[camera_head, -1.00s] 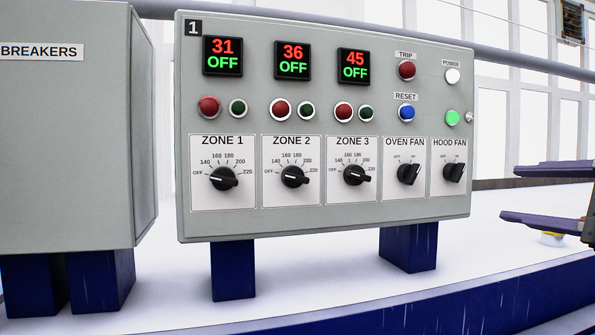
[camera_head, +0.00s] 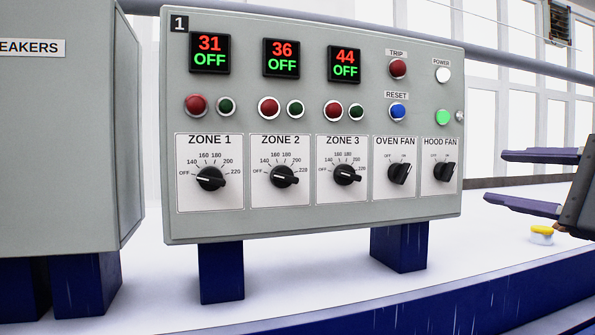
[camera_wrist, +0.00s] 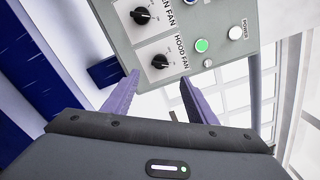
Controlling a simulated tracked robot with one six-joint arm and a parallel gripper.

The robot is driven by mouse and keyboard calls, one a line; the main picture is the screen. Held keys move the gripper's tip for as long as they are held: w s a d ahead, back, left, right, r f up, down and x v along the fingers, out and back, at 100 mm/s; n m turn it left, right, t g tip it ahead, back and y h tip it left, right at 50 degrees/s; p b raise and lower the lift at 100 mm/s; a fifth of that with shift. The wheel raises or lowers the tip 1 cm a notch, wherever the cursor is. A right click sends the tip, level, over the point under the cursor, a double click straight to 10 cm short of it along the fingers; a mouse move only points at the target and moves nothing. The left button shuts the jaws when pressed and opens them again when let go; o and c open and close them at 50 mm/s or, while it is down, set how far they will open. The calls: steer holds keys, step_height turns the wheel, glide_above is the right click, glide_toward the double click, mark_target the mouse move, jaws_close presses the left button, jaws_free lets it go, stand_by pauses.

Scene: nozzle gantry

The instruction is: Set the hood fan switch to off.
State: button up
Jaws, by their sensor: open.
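The hood fan switch (camera_head: 446,171) is a black rotary knob at the lower right of the grey control panel (camera_head: 300,225). Its label shows OFF at the left and ON at the right. Its upper end appears to lean right, toward ON. In the wrist view the knob (camera_wrist: 159,61) lies ahead, between the fingertips in the picture. My gripper (camera_head: 493,176) is open and empty, to the right of the panel in the head view, with its fingers pointing left. Its two purple fingers also show in the wrist view (camera_wrist: 160,76), apart from the knob.
The similar oven fan knob (camera_head: 399,173) sits just left of the hood fan one. A green lit button (camera_head: 442,117) and a white power lamp (camera_head: 443,75) are above. A breaker box (camera_head: 60,150) stands left. A small yellow-and-white object (camera_head: 542,235) lies below my gripper.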

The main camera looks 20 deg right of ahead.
mark_target(451, 177)
steer(key=shift+w+a, duration=0.2)
steer(key=shift+w, duration=5.4)
steer(key=shift+c, duration=0.4)
steer(key=shift+d, duration=0.1)
steer(key=c, duration=1)
steer(key=shift+f+n, duration=0.1)
steer(key=shift+n, duration=0.9)
steer(key=n, duration=0.4)
steer(key=shift+f, duration=0.2)
steer(key=n, duration=0.6)
steer(key=shift+f, duration=0.15)
